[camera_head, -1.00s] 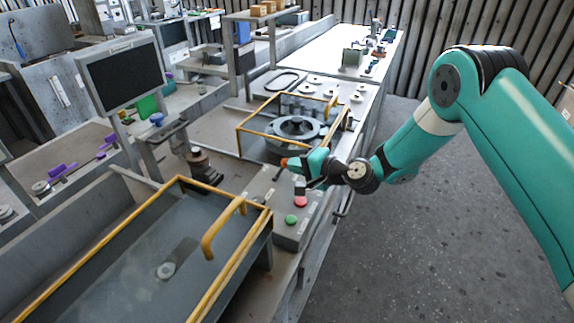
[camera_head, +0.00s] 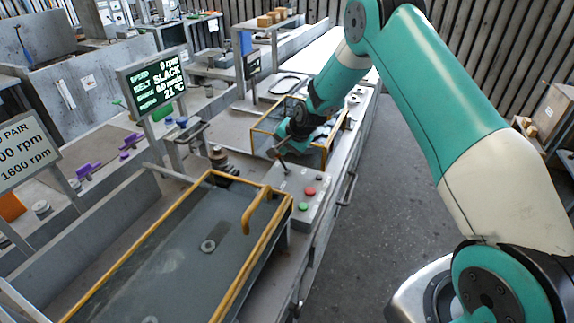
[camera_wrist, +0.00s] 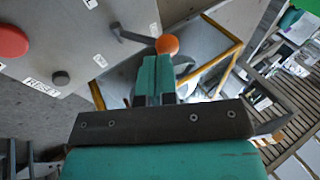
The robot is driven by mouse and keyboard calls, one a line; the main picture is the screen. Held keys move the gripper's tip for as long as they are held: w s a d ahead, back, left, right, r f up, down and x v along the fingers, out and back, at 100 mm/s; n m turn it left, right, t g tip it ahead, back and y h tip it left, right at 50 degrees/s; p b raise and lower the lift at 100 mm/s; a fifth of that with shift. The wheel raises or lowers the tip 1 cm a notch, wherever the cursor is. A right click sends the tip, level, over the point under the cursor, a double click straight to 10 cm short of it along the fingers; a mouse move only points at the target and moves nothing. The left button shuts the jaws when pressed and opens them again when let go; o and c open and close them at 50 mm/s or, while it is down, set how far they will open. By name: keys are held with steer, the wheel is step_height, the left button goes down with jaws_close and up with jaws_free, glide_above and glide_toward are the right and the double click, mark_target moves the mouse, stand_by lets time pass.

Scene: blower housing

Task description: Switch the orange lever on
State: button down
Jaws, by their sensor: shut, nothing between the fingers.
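The orange lever shows in the wrist view as an orange ball knob (camera_wrist: 167,44) on a dark arm (camera_wrist: 132,35) that pivots on the grey control panel (camera_wrist: 70,35). My gripper (camera_wrist: 156,60) is shut and empty, with its teal fingertips right by the knob; I cannot tell if they touch it. In the head view my gripper (camera_head: 284,142) is low over the far end of the control panel (camera_head: 290,193) and partly hides the lever. A display (camera_head: 157,84) beside the bench is lit and reads 0 rpm, belt slack and 21 °C.
A red button (camera_head: 309,191) and a green button (camera_head: 303,206) sit on the panel near the lever. A yellow-framed guard (camera_head: 262,130) stands close behind my gripper. Another yellow-framed cover (camera_head: 205,190) fills the foreground. The floor at right is clear.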

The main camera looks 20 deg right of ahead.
steer(key=shift+d, duration=0.25)
steer(key=shift+a+r+p, duration=0.25)
steer(key=shift+r+p, duration=0.15)
steer(key=shift+r, duration=0.45)
steer(key=shift+r, duration=0.1)
steer(key=w+a+r+b+v, duration=0.1)
steer(key=a+b+v, duration=0.1)
steer(key=v, duration=1.1)
steer(key=shift+d+r, duration=0.25)
steer(key=shift+r, duration=0.1)
steer(key=shift+w, duration=0.1)
